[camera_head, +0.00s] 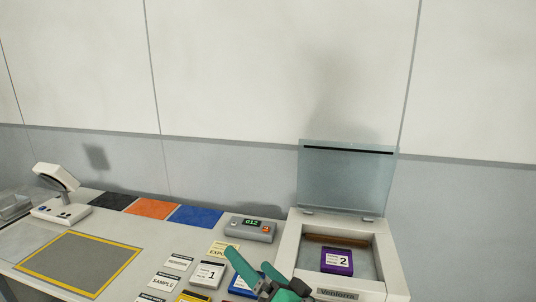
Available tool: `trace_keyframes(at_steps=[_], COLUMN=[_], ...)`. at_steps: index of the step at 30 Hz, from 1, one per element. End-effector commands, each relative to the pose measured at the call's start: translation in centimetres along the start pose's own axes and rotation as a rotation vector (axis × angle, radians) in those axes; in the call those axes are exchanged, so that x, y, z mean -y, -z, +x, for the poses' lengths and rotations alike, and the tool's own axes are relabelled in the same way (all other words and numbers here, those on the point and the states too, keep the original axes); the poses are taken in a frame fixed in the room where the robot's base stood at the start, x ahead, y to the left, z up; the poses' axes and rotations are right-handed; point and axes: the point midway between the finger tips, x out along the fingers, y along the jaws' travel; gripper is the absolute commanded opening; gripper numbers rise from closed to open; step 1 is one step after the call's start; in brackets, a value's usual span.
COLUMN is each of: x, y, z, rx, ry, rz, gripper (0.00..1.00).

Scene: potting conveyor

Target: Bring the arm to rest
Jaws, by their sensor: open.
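My gripper (249,260) shows at the bottom centre, with teal fingers and dark parts. Its two fingers are spread apart and nothing shows between them. It is over the bench, just left of the white box with the raised lid, and partly hides a blue item (240,287). The lower part of my arm is cut off by the picture's bottom edge.
The open white box (292,246) holds a purple block marked 2 (337,260); its clear lid (345,180) stands upright. Labelled cards, a block marked 1 (208,274) and a grey display unit (251,229) are nearby. A yellow-bordered area (80,262) at left is clear.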

Motion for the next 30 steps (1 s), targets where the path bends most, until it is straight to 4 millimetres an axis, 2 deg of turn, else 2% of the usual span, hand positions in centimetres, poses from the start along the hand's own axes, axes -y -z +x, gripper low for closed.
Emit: trace_keyframes(at_steps=[8,14,23,30], x=[-1.8,-4.4,-8.5,-10.8], y=[-2.3,-5.4,-12.5,-18.8], z=[0.5,-0.4,-3.9,-8.1], rx=[-0.225,-0.352,-0.465,-0.482], ry=[0.01,-0.054,-0.23,-0.387], rz=[0.088,0.128,0.125,0.064], gripper=[1.0,1.0,1.0,1.0])
